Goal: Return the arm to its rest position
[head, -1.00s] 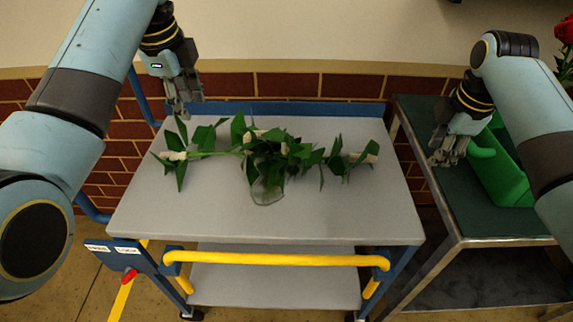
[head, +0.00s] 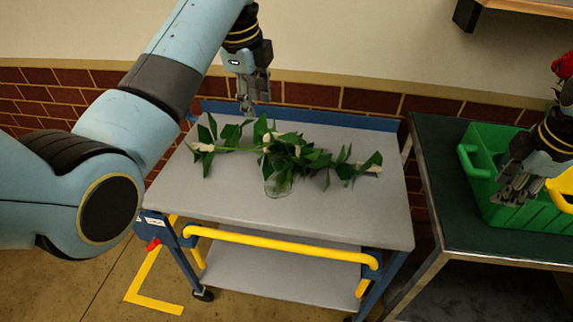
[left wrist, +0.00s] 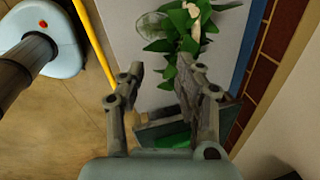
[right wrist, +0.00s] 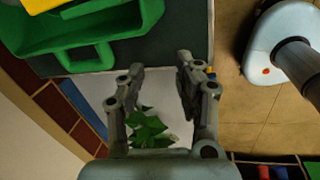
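My left gripper (head: 247,100) hangs above the back left of the grey cart top, pointing down. In the left wrist view its fingers (left wrist: 168,80) are spread apart with nothing between them. My right gripper (head: 512,190) is over the green table, in front of the green crate. In the right wrist view its fingers (right wrist: 160,75) are apart and empty. A glass vase (head: 278,184) with white flowers and green leaves (head: 290,152) stands or lies on the cart; which one I cannot tell. The flowers spread out to both sides of it.
The cart (head: 230,200) has a yellow front handle (head: 280,251) and a lower shelf. The green crate (head: 485,150) sits on a dark green table (head: 440,160) to the right. Red flowers (head: 563,66) show at the right edge. A wall is close behind the cart.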

